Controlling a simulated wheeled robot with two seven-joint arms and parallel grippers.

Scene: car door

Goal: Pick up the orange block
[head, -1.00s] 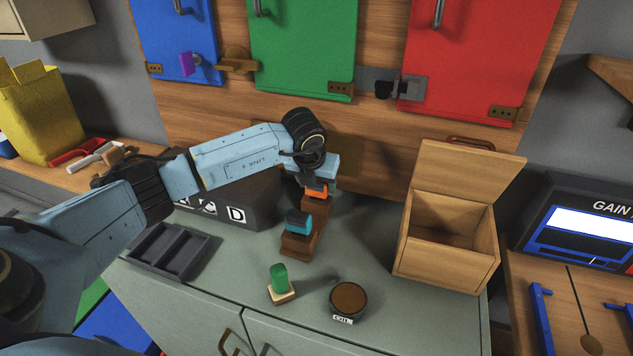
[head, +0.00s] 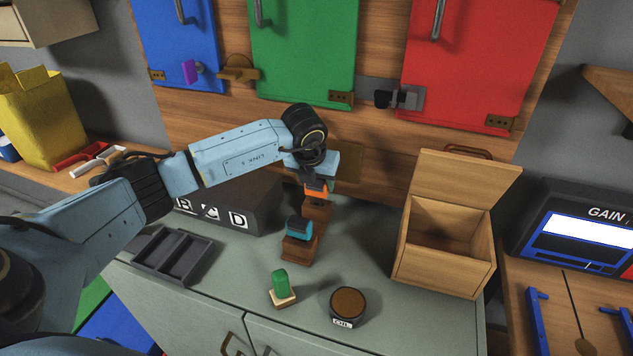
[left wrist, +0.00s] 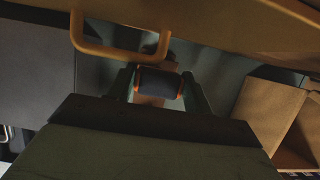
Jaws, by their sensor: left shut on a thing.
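The orange block (head: 316,190) is at the back of the grey-green cabinet top, at the far end of a brown stepped wooden stand (head: 299,251). My left gripper (head: 316,184) reaches down over it from above and is shut on it. In the left wrist view the block (left wrist: 157,83) shows as a dark rounded face with orange edges between the two fingers (left wrist: 158,88). The gripper hides part of the block in the head view. I cannot tell whether the block is clear of the stand. My right gripper is not in view.
A teal block (head: 299,227) sits on the stand's near end. A green block (head: 280,279) on a pale base and an oil tin (head: 348,303) stand in front. An open wooden box (head: 440,268) is right; a dark tray (head: 205,262) is left. Wall doors rise behind.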

